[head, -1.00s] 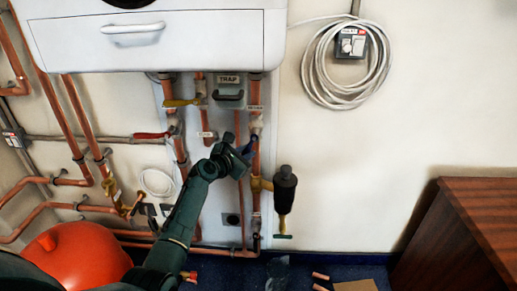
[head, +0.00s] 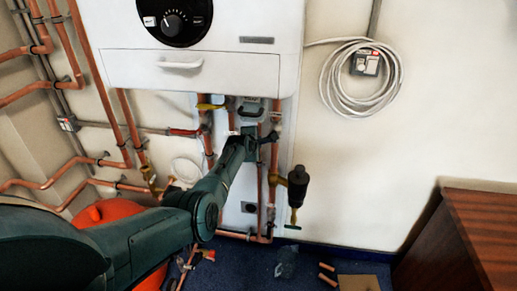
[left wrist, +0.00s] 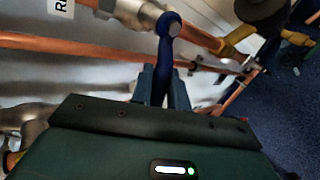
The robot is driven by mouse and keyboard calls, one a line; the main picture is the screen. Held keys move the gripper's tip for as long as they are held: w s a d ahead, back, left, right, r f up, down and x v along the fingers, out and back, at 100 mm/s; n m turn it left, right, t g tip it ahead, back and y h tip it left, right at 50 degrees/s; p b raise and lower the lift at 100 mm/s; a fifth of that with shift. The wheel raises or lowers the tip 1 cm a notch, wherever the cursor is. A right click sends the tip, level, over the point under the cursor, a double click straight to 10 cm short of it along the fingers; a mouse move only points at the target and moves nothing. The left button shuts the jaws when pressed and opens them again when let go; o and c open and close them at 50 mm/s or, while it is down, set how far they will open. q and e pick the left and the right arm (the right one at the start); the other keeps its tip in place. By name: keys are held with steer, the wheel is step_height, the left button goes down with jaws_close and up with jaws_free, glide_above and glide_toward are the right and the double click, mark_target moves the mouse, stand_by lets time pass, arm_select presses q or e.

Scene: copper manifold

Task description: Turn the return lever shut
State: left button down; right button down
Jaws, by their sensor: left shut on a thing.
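The return lever (left wrist: 166,52) is a blue handle on a valve on a copper pipe (left wrist: 198,36) in the left wrist view. It stands at a steep angle across the line of the pipe there. My left gripper (left wrist: 162,92) is shut on the lever, one finger on each side. In the head view my left gripper (head: 264,138) is at the right-hand copper pipe (head: 260,185) below the boiler (head: 200,75). It hides most of the lever and valve there. A white label beginning with R (left wrist: 61,8) is on the pipe. My right gripper is not in view.
A yellow lever (head: 211,106) sits on a pipe to the left. A black cylindrical fitting (head: 298,182) with a green handle stands right of the pipe. A red vessel (head: 105,212) is low at left.

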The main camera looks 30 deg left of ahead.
arm_select(q)
steer(key=shift+r+m+y, duration=0.35)
steer(key=shift+m+y, duration=0.05)
steer(key=shift+y, duration=0.1)
steer(key=shift+r+g, duration=0.15)
steer(key=shift+g, duration=0.15)
steer(key=shift+a+r+m+y, duration=0.1)
steer(key=shift+r+m+y, duration=0.05)
steer(key=shift+m+y, duration=0.15)
steer(key=c, duration=1.4)
jaws_free()
